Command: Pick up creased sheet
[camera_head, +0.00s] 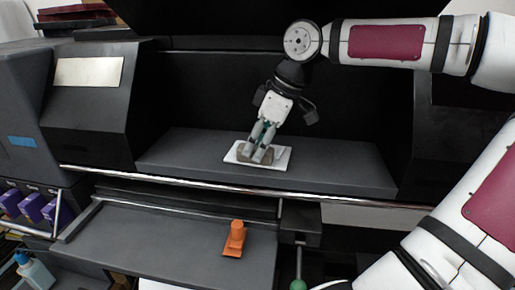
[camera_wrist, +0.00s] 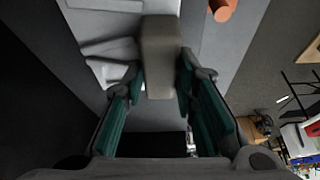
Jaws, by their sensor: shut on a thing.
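The white creased sheet (camera_head: 283,158) lies on the dark grey ledge of the machine in the head view. In the wrist view it shows as pale folded pieces (camera_wrist: 105,50) left of a grey-beige block (camera_wrist: 160,45). My gripper (camera_head: 260,150) points down over the sheet. In the wrist view my gripper (camera_wrist: 160,82) has its teal-lined fingers on both sides of the block, shut on it. The block and fingers hide part of the sheet. I cannot tell whether the block rests on the sheet or just above it.
An orange part (camera_head: 234,240) stands on the lower grey tray (camera_head: 180,240) in front. A metal bar (camera_head: 200,182) runs along the ledge's front edge. Dark machine housing (camera_head: 90,110) rises at the left. The ledge is clear to both sides of the sheet.

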